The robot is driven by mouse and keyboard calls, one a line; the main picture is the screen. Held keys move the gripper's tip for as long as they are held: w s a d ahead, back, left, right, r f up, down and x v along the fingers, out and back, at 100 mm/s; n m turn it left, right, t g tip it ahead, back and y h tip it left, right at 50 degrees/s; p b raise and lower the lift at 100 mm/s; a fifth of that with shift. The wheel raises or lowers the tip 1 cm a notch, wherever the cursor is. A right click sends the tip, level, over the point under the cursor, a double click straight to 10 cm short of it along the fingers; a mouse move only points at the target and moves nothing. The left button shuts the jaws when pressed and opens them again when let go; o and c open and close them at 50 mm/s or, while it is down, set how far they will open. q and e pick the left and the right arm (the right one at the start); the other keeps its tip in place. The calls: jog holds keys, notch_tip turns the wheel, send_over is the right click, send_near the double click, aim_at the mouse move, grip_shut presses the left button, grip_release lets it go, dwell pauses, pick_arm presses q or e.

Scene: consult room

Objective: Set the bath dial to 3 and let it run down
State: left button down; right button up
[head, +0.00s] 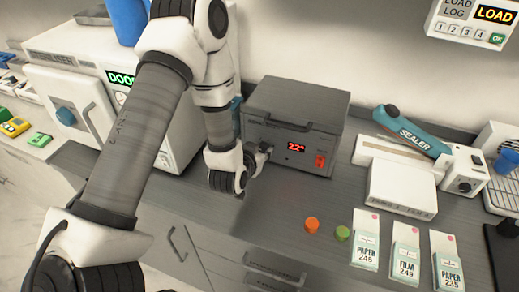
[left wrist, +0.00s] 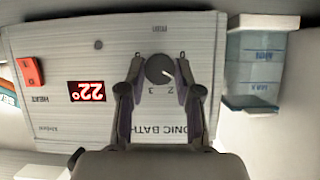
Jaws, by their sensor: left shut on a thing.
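The ultrasonic bath (head: 300,108) is a dark grey box on the counter, with a red display reading about 22° and a red switch (head: 320,161). Its round dark dial (left wrist: 159,68) shows in the left wrist view, with a pale pointer mark directed to the lower right of the picture and the figures 2 and 3 below it. My left gripper (head: 262,152) is at the left of the bath's front; it also shows in the left wrist view (left wrist: 160,73), its two fingers shut on the dial, one each side. In the head view the gripper hides the dial. My right gripper is out of view.
A white sterilizer (head: 60,85) stands left of the bath, partly behind my left arm. To the right are a teal-handled sealer (head: 412,132) and several labelled pouches (head: 365,240). Orange (head: 312,225) and green (head: 342,233) caps lie before the bath. A clear water container (left wrist: 255,65) adjoins the bath.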

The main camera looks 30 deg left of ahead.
pick_arm(q)
jog(key=m+y, duration=0.2)
jog(key=shift+w+d+m+g+y, duration=0.1)
jog(key=shift+d+m+g+y, duration=0.2)
jog(key=shift+m, duration=0.1)
jog(key=shift+d+f+m+y+b, duration=0.1)
jog(key=shift+f+m+y+b, duration=0.1)
jog(key=shift+m+y+b, duration=0.7)
jog(key=m, duration=0.1)
jog(key=m+y+b, duration=0.1)
jog(key=m+y, duration=0.1)
jog(key=shift+d+f+m+b, duration=0.1)
jog(key=shift+f+m+b, duration=0.2)
jog(key=shift+b, duration=0.1)
jog(key=shift+m+t+y+b, duration=0.7)
jog(key=shift+m+y+b, duration=0.4)
jog(key=shift+m, duration=0.4)
jog(key=c, duration=0.8)
grip_release()
jog(key=shift+r, duration=0.1)
